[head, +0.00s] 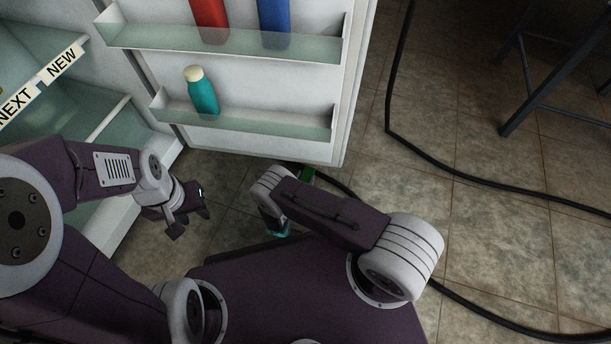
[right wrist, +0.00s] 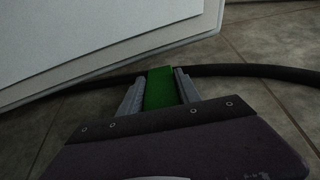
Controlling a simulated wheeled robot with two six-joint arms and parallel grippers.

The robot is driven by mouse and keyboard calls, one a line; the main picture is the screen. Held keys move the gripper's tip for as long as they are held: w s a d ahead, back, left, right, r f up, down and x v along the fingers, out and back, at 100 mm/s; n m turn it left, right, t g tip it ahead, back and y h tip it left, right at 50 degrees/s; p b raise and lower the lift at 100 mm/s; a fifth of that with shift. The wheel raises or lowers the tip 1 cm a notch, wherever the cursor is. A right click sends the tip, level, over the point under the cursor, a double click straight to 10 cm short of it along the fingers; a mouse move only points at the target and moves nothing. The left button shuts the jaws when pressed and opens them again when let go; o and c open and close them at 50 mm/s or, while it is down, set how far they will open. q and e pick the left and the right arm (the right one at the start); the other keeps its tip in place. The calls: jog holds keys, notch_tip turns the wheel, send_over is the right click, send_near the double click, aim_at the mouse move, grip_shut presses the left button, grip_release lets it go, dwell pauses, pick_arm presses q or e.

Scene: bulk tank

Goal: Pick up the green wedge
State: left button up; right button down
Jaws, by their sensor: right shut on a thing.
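The green wedge (right wrist: 160,90) sits between the two grey fingers of my right gripper (right wrist: 158,88) in the right wrist view, with a finger against each side. A small part of the wedge (head: 307,174) shows in the head view, just below the open fridge door; my right arm hides the rest. I cannot tell whether it touches the floor. My left gripper (head: 190,221) hangs to the left of it, in front of the fridge, with its fingers apart and nothing between them.
The open fridge door (head: 240,140) stands close above the wedge, its racks holding a teal bottle (head: 202,92), a red bottle (head: 210,20) and a blue bottle (head: 275,22). A black hose (head: 465,182) runs along the tiled floor. A dark metal stand (head: 535,85) is at upper right.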

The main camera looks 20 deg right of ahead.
jog(key=v, duration=0.1)
jog(key=p+v, duration=0.2)
jog(key=shift+s+a+f, duration=0.15)
jog(key=shift+s+a, duration=0.05)
jog(key=shift+s, duration=0.05)
notch_tip(320, 180, up, 13)
jog(key=p, duration=0.9)
jog(key=shift+w+d, duration=0.1)
